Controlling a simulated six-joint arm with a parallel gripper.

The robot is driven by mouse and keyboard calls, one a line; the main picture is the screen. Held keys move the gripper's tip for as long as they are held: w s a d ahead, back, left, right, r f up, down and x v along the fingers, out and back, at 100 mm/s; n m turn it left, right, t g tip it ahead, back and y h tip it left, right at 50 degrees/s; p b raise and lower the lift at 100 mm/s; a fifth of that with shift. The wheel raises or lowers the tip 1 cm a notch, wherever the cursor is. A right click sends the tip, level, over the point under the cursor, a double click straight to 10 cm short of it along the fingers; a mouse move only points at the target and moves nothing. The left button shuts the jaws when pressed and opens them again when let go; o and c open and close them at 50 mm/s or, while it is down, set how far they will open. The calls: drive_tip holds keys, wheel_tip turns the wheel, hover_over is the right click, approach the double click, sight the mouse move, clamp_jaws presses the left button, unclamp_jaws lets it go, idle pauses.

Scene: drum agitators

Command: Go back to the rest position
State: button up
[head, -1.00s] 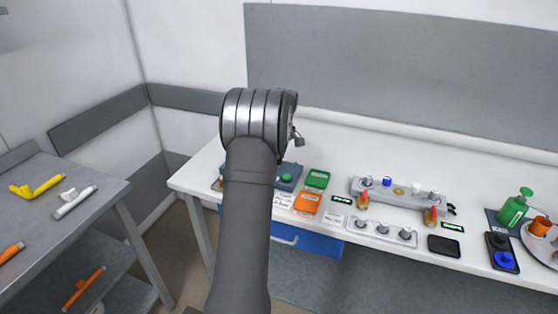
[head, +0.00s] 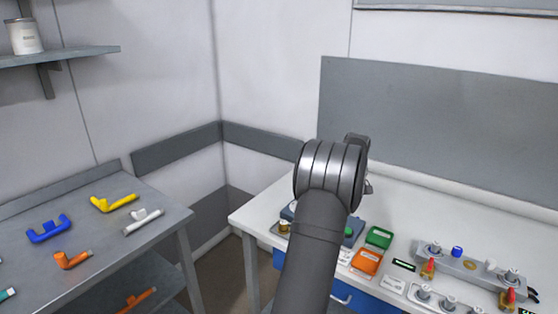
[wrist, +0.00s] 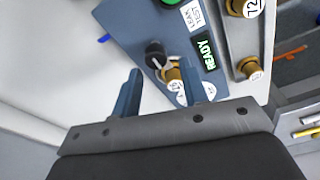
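My gripper's two blue fingers show in the wrist view (wrist: 160,70), spread apart with a gap between them, and I see nothing held. Beyond the fingertips is a blue-grey leak test panel (wrist: 135,25) with a "READY" display (wrist: 206,52), a black knob (wrist: 156,52) and a brass fitting (wrist: 172,72). The fitting shows in the gap; I cannot tell how far beyond the fingers it is. In the head view the panel (head: 354,229) is partly hidden behind my arm on the white table. The gripper fingers are hidden there.
The white table (head: 255,212) also holds a green box (head: 379,237), an orange box (head: 367,261) and a grey manifold (head: 470,264) with red-handled valves. A grey table (head: 100,240) at left holds blue, yellow, white and orange pipe pieces. A wall shelf (head: 75,57) bears a white canister (head: 25,37).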

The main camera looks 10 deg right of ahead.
wheel_tip(320, 180, down, 5)
drive_tip(key=shift+r, duration=0.1)
drive_tip(key=shift+r+m, duration=0.15)
drive_tip(key=shift+m, duration=1.45)
drive_tip(key=shift+n, duration=0.3)
